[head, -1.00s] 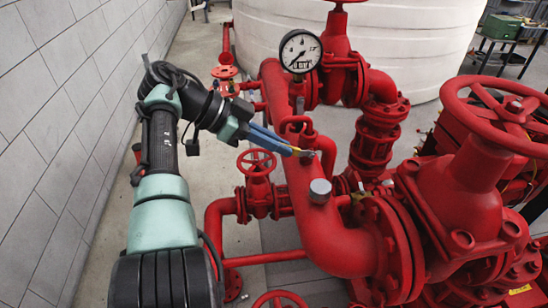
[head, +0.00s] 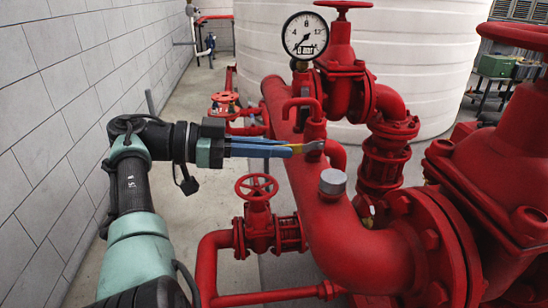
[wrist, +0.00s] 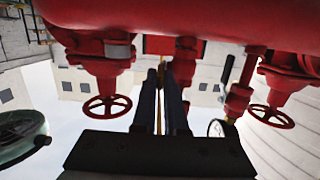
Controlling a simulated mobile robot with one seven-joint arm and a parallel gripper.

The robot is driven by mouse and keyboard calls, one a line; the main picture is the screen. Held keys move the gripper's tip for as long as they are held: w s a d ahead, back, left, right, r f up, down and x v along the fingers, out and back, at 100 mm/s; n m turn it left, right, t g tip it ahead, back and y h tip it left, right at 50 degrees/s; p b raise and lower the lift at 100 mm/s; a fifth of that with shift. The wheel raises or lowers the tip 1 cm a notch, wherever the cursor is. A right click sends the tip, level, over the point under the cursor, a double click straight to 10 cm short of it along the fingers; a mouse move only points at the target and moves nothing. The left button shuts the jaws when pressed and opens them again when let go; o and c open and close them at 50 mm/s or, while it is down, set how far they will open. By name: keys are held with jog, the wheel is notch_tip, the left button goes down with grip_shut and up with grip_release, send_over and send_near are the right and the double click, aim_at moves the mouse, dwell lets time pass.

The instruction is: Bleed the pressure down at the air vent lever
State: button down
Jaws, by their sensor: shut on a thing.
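A thin yellow strip of the lever also shows between the dark fingers in the wrist view (wrist: 159,112). The white round pressure gauge (head: 305,36) stands behind the vent; its needle points to the lower left. The lever's far end is hidden between the fingers.
A grey cap (head: 332,182) sits on the pipe in front of the vent, and a red bent handle (head: 302,112) rises behind it. A red handwheel valve (head: 257,188) stands below my gripper. The tiled wall (head: 60,120) is at the left, with bare floor between.

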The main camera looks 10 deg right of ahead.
dwell(0.4)
jog(key=c, duration=1)
grip_release()
jog(key=shift+a, duration=0.1)
jog(key=shift+o, duration=0.2)
notch_tip(320, 180, up, 10)
jog(key=shift+p, duration=0.5)
jog(key=shift+f, duration=0.1)
